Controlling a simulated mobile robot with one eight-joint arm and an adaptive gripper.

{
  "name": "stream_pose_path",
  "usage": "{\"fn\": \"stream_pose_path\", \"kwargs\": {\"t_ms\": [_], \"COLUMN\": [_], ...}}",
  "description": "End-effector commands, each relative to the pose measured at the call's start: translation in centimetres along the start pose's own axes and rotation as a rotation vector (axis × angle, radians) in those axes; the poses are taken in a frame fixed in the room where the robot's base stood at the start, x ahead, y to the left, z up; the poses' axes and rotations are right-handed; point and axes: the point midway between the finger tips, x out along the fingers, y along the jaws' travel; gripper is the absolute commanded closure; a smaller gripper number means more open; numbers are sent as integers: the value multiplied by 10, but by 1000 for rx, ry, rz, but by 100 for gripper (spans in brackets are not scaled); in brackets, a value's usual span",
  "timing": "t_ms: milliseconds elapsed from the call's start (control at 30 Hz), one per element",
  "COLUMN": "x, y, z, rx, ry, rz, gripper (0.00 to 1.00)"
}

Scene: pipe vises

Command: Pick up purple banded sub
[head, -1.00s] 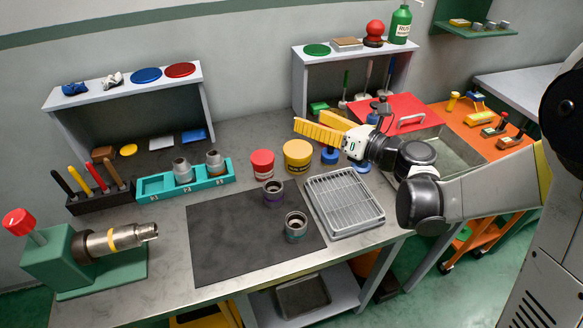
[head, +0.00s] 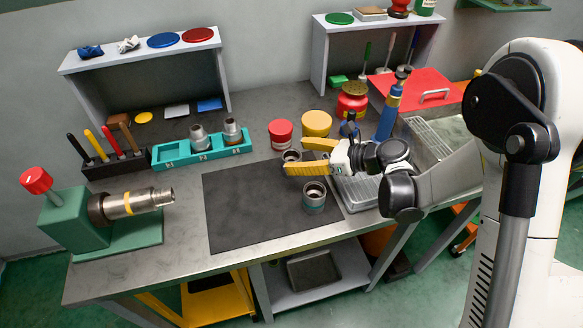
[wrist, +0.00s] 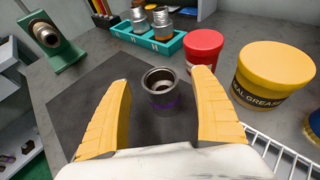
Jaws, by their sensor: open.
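The purple banded sub (wrist: 163,98) is a short dark metal ring, open at the top, standing upright on the dark mat (wrist: 85,97). In the head view the sub (head: 291,156) is partly hidden by my fingers. My gripper (head: 296,158) has yellow fingers, spread apart. In the wrist view the sub appears between the two fingertips, with gaps on both sides. I cannot tell how far the fingertips are above or short of it. A second sub with a teal band (head: 314,197) stands on the mat nearer the front, close to my gripper.
A red tub (head: 280,134) and a yellow grease tub (head: 316,123) stand just behind the sub. A wire rack tray (head: 358,190) lies right of the mat. A teal holder (head: 175,156) with grey fittings is behind left; a green vise (head: 75,220) stands far left. The mat's left part is clear.

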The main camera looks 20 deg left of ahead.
Motion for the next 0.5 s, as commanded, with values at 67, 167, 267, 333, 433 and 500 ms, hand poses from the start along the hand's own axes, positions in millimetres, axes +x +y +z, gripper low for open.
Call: {"fn": "stream_pose_path", "kwargs": {"t_ms": [67,167,267,333,433,500], "x": [15,25,25,25,25,25], "y": [1,1,0,0,0,0], "z": [-3,-2,-1,0,0,0], "rx": [-2,-1,0,0,0,0], "ry": [0,0,0,0,0,0], "rz": [2,1,-1,-1,-1,-1], "gripper": [26,26,26,26,46,68]}}
